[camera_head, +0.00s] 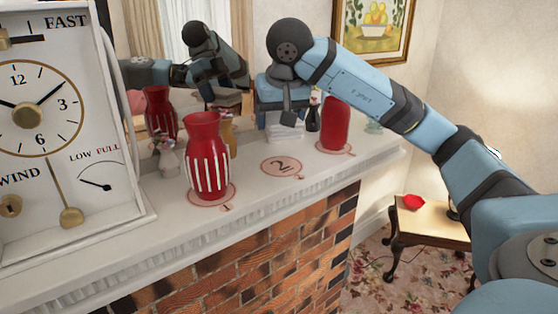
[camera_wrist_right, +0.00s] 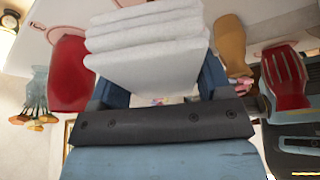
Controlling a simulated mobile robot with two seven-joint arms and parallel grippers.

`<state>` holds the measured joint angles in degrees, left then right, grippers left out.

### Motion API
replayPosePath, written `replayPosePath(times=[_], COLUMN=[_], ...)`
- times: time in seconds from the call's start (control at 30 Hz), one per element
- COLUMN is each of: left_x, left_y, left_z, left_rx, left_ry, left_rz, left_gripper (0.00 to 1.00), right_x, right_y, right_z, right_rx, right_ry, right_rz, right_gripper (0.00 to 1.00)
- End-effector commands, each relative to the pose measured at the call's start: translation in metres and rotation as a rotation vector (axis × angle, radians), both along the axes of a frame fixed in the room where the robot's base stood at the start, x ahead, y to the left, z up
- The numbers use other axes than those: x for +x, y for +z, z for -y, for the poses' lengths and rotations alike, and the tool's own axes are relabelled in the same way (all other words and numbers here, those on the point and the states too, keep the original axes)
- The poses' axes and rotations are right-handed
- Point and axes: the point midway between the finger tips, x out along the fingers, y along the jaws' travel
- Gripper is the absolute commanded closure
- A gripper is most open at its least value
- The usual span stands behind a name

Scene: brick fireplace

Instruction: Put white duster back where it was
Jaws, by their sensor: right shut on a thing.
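The white duster (camera_head: 286,133) looks like a folded stack of white cloth. My right gripper (camera_head: 284,118) is shut on it, low over the back of the mantel, behind the round mat marked 2 (camera_head: 283,166). In the right wrist view the duster (camera_wrist_right: 148,45) sits between the blue fingers of my right gripper (camera_wrist_right: 158,88). Whether its underside touches the mantel cannot be told. My left gripper is not in view.
A red striped vase (camera_head: 207,158) stands on a mat at left, and a plain red vase (camera_head: 335,124) stands on another at right. A dark bottle (camera_head: 313,115) is close beside the gripper. A large white clock (camera_head: 55,130) fills the left end. A mirror stands behind.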

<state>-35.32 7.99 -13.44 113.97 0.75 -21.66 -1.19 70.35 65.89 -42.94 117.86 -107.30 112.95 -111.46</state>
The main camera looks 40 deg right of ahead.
Motion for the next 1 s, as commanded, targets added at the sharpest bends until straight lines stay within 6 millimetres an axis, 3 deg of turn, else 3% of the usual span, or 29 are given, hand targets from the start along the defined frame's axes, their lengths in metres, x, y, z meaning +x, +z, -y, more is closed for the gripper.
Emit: replayPosePath(times=[0.13,0.43,0.6,1.0], left_x=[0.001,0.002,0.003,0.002], left_y=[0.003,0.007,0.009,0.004], left_z=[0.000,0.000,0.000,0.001], left_rx=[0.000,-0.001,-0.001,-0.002], left_ry=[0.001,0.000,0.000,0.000], left_rz=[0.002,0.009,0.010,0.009], left_gripper=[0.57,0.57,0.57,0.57], right_x=[-0.001,0.000,0.000,0.000], right_y=[-0.030,-0.056,-0.080,-0.089], right_z=[0.001,0.000,0.000,0.000], right_rx=[-0.001,-0.001,-0.001,0.000], right_ry=[-0.001,0.000,-0.002,-0.001], right_rz=[-0.002,0.000,-0.002,0.002], right_gripper=[0.50,0.50,0.50,0.50])
